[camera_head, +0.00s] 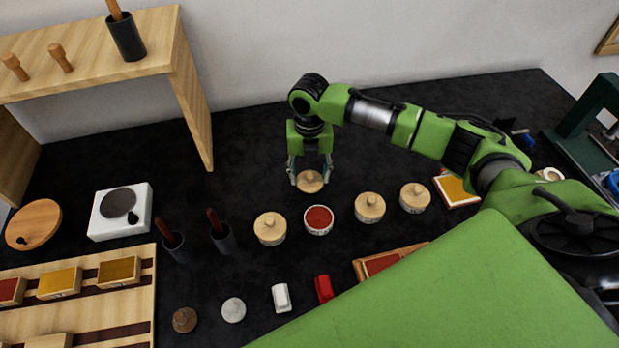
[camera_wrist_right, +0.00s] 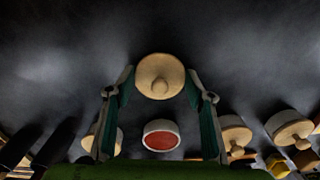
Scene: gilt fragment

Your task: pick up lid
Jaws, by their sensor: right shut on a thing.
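A round pale wooden lid (camera_head: 310,184) with a small knob is held between the fingers of my right gripper (camera_head: 310,174), just behind the open jar. In the right wrist view the lid (camera_wrist_right: 160,77) sits between the two fingertips, gripped at its sides with its knob toward the camera. I cannot tell whether it touches the table. The open jar (camera_head: 318,220) is white with red contents; it also shows in the right wrist view (camera_wrist_right: 161,136). My left gripper is not in view.
Lidded jars stand left (camera_head: 270,229) and right (camera_head: 370,207) of the open jar. Dark cups (camera_head: 223,239), a white scale (camera_head: 121,211) and a wooden shelf (camera_head: 90,60) are at left. The dark table (camera_head: 245,150) is clear left of the gripper.

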